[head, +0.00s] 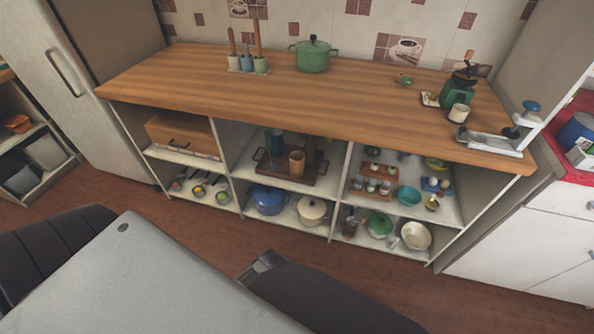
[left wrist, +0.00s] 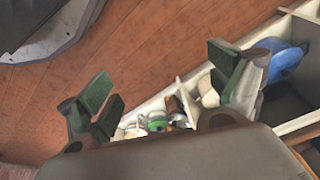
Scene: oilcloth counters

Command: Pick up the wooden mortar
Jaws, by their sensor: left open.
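A small dark brown wooden piece (head: 349,226), which looks like the mortar, stands in the lower right compartment of the counter shelf, left of a green lidded pot (head: 379,226). In the left wrist view a small brown shape (left wrist: 174,106) shows beside a green lid (left wrist: 157,123), partly hidden and too small to tell its form. A taller wooden cup (head: 297,162) stands on a tray in the middle upper compartment. My left gripper (left wrist: 162,76) is open and empty, its green-padded fingers apart, with floor and shelf beyond it. I do not make out my right gripper.
A blue pot (head: 270,200) and a cream pot (head: 312,210) sit left of the brown piece. A white bowl (head: 415,236) sits right of the green pot. Shelf dividers and the counter top (head: 280,93) enclose the compartments.

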